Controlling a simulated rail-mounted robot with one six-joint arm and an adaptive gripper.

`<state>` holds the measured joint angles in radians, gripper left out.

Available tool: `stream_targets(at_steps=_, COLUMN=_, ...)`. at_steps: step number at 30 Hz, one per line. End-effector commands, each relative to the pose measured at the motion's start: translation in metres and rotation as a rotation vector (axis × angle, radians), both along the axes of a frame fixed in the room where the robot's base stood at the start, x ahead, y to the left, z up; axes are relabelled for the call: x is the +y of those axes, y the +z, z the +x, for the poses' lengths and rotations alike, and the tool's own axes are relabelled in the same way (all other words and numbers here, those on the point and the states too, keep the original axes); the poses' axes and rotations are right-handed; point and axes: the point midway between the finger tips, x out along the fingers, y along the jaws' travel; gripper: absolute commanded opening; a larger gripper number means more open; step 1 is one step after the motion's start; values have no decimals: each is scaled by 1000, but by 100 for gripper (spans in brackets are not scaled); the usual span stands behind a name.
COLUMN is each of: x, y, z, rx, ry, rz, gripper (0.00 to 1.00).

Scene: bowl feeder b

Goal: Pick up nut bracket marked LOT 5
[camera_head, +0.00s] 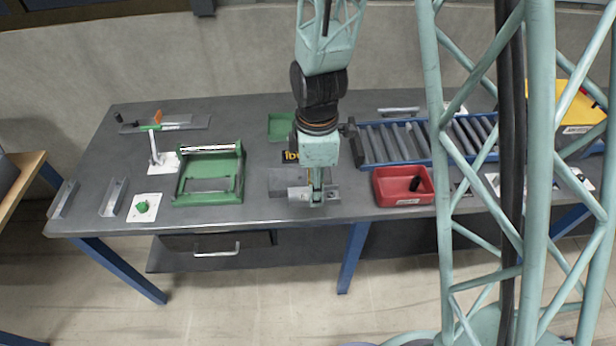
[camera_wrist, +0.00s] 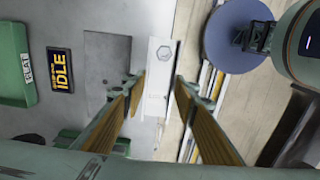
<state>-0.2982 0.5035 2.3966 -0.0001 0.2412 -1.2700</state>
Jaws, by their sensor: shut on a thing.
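My gripper (camera_head: 316,200) is at the front edge of the grey workbench, pointing down. In the wrist view its two fingers (camera_wrist: 159,88) stand on either side of a pale metal bracket (camera_wrist: 160,62) with a hex nut on it, and they are shut on it. In the head view the nut bracket (camera_head: 333,192) shows partly at either side of my fingers. I cannot read a LOT mark on it. I cannot tell whether it rests on the bench or is just clear of it.
A red bin (camera_head: 381,193) with a black part stands right of my gripper. Behind it runs a blue-framed roller conveyor (camera_head: 366,146). A green fixture (camera_head: 238,180) stands to the left, with more metal brackets (camera_head: 113,197) beyond. A yellow-lettered IDLE sign (camera_wrist: 61,70) lies near a green tray (camera_wrist: 15,65).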

Motion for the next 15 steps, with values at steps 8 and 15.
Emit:
stream_targets(at_steps=8, x=-9, y=3, z=-31, rx=0, ry=0, rz=0, gripper=13)
stream_targets(at_steps=15, x=-11, y=4, z=-40, rx=0, ry=0, rz=0, gripper=13)
